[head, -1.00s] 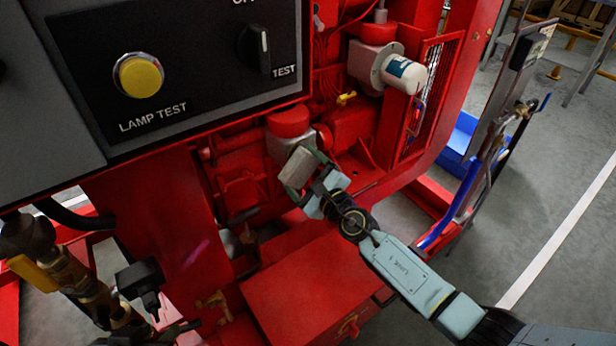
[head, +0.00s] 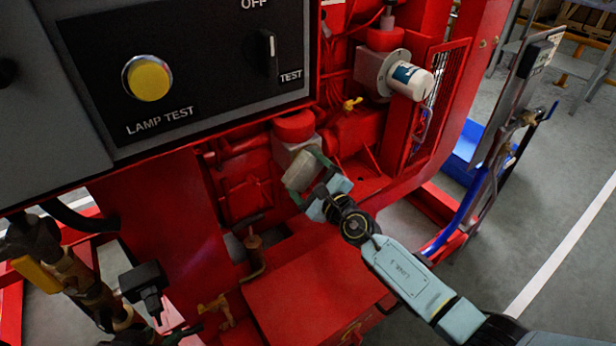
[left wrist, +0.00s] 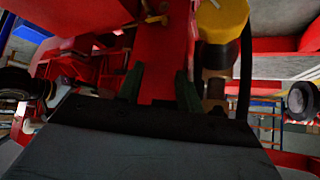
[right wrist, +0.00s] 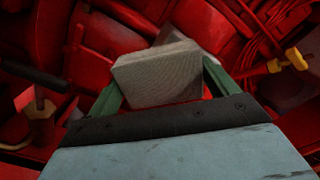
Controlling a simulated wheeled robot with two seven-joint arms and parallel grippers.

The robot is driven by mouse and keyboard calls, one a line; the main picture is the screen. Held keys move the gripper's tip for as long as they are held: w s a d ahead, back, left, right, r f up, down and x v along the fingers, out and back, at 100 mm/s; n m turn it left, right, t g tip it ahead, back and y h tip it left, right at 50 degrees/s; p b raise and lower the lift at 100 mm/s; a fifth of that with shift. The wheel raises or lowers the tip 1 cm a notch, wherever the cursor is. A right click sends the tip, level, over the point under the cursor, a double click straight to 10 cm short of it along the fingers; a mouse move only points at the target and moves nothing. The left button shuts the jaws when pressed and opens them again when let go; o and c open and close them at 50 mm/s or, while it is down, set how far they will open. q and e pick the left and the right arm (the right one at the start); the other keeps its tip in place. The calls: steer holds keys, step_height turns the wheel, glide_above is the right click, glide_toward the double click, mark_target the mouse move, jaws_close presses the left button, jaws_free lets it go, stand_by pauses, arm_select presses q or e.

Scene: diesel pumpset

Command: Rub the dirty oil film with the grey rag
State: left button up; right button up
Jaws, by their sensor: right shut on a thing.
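My right gripper (head: 307,180) is shut on the grey rag (head: 302,169), a folded, block-like pad. The rag also shows between the green fingers in the right wrist view (right wrist: 158,76). It is in front of a pale grey housing (head: 286,152) under a red round cap and overlaps its lower part. I cannot tell whether the rag touches the housing. I cannot make out the dirty oil film; the rag may hide it. My left gripper (left wrist: 160,88) has its green fingers apart with nothing between them, near red machine parts and a yellow cap.
The control panel (head: 180,70) with a yellow lamp button overhangs at upper left. A white filter (head: 408,80) sticks out at right, near a yellow-handled valve (head: 352,103). A red box (head: 315,285) lies below my right gripper. Grey floor is clear at far right.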

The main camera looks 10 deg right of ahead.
mark_target(319, 165)
steer(key=shift+w+a, duration=0.3)
steer(key=shift+w, duration=0.25)
steer(key=shift+d, duration=0.15)
steer(key=shift+w+d+b, duration=0.3)
steer(key=shift+d+b, duration=0.2)
steer(key=shift+d, duration=0.3)
steer(key=shift+w+d+b, duration=0.3)
steer(key=shift+d+b, duration=0.15)
steer(key=shift+d, duration=0.35)
steer(key=shift+w+d+r, duration=0.15)
steer(key=shift+w+d, duration=0.15)
steer(key=shift+d, duration=0.1)
steer(key=shift+s+a+p, duration=0.3)
steer(key=shift+a+p, duration=0.05)
steer(key=shift+a, duration=0.35)
steer(key=shift+s+a+p, duration=0.25)
steer(key=shift+a+p, duration=0.1)
steer(key=shift+a, duration=0.3)
steer(key=shift+s+a+p, duration=0.3)
steer(key=shift+a+p, duration=0.05)
steer(key=shift+a, duration=0.35)
steer(key=shift+s+a, duration=0.1)
steer(key=shift+a, duration=0.05)
